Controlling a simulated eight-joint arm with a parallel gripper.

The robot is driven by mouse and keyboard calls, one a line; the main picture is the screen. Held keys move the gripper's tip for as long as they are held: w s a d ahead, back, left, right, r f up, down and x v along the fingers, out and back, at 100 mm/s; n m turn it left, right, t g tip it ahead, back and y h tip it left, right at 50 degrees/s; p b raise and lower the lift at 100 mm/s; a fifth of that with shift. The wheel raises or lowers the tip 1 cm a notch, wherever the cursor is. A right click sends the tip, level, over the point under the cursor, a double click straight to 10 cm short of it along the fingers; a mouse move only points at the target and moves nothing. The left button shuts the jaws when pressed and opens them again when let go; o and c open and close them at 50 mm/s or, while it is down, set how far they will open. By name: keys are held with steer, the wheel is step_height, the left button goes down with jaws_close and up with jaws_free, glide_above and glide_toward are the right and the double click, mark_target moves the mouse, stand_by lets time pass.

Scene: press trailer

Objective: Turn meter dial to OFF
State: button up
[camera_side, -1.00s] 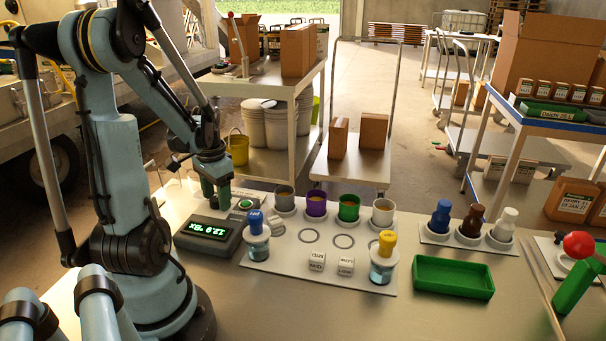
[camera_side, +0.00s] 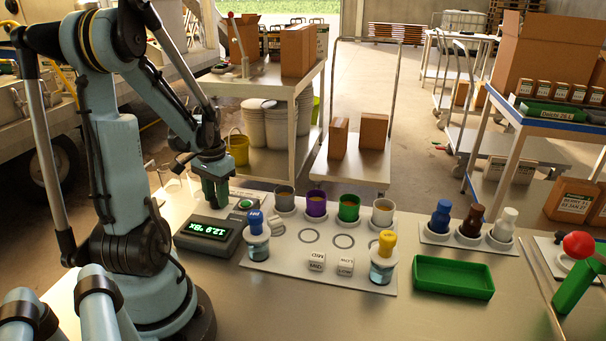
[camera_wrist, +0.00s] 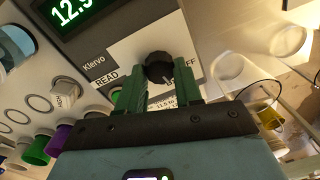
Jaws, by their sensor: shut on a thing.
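The grey meter (camera_side: 208,232) stands at the left of the bench, its green display lit and reading about 12.9. In the wrist view, its black round dial (camera_wrist: 158,67) sits between the printed words READ, at left, and OFF, at right. A pale mark on the dial points down and right in that view; its exact setting is hard to tell. My gripper (camera_wrist: 156,80) has its green fingers on either side of the dial and is shut on it. In the side view, my gripper (camera_side: 216,200) is low behind the meter, and the dial is hidden.
Right of the meter is a white board (camera_side: 320,268) with cups, capped jars and labelled cubes. A green tray (camera_side: 453,278) and a rack of coloured bottles (camera_side: 468,236) stand farther right. Clear glassware (camera_wrist: 262,100) is close to my gripper. The bench front is clear.

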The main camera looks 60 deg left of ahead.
steer(key=n, duration=0.5)
steer(key=shift+a, duration=0.1)
steer(key=shift+n, duration=2.3)
steer(key=o, duration=1)
steer(key=shift+o, duration=0.2)
step_height(320, 180, up, 12)
steer(key=shift+w, duration=0.3)
